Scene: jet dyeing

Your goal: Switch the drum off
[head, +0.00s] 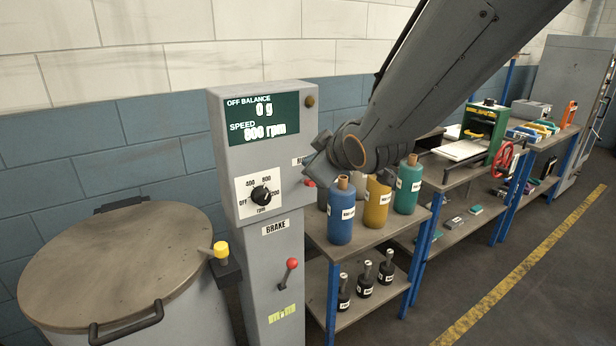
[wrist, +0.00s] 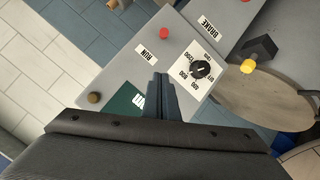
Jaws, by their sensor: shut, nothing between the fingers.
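The grey control column stands beside the drum. Its green display (head: 262,117) reads off balance 0 g and a speed that looks like 800 rpm. Below is a black speed dial (head: 261,195) on a white plate marked OFF, 400, 800 and 1200; its exact pointing is too small to tell. A red button (head: 310,183) sits by the RUN label, partly behind my gripper; it also shows in the wrist view (wrist: 166,33). My gripper (head: 318,168) is shut and empty near the column's right side. In the wrist view its fingertips (wrist: 162,78) lie between the RUN label and the dial (wrist: 201,69).
The drum (head: 118,262) has its lid down, with a yellow knob (head: 221,250) beside it. A red-balled brake lever (head: 291,264) is lower on the column. Bottles (head: 341,212) stand on a shelf just right of the column. The floor at the right is clear.

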